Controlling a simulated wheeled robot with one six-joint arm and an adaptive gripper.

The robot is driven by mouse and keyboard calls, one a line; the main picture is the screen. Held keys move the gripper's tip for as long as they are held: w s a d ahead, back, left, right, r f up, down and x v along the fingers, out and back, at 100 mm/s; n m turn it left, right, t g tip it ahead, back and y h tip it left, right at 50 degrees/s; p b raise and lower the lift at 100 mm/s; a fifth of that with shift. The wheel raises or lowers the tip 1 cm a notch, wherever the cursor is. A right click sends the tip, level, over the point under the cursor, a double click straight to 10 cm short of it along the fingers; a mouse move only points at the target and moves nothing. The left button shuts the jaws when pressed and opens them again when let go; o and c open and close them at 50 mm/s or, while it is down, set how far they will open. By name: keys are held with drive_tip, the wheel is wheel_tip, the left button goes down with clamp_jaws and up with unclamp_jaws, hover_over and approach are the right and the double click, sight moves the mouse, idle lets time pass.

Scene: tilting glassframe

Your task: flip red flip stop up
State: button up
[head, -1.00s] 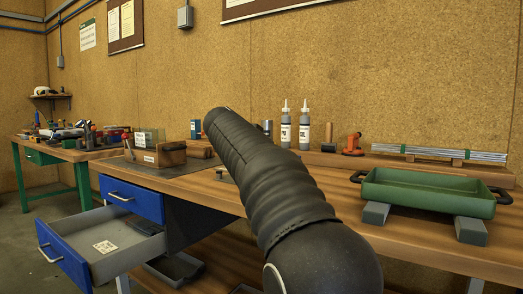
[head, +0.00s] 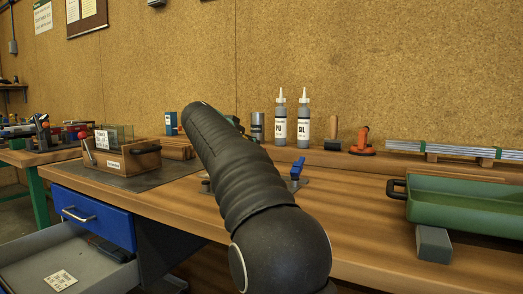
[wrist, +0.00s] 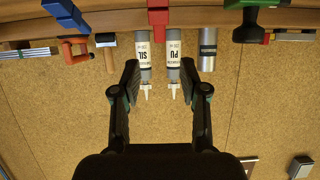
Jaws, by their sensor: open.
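In the upside-down wrist view, a red block-like part (wrist: 158,17), which looks like the red flip stop, shows at the top middle, cut by the frame edge. Whether it is up or down I cannot tell. A blue part (wrist: 62,12) like it is to its left. In the head view the blue flip stop (head: 296,170) stands on a small plate on the bench; the red one is not visible there, with my arm across that area. My gripper (wrist: 160,66) is open and empty, its fingers spread below the red part in the wrist picture.
Two bottles, PU (head: 280,125) and SIL (head: 303,125), stand at the back of the bench. A green tray (head: 465,217) is at the right, a wooden box (head: 125,160) at the left. A blue drawer unit (head: 92,217) has one drawer pulled out.

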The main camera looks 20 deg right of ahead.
drive_tip(key=p+x, duration=0.1)
drive_tip(key=x, duration=0.9)
drive_tip(key=shift+w+d+f, duration=0.25)
drive_tip(key=shift+f, duration=0.05)
clamp_jaws()
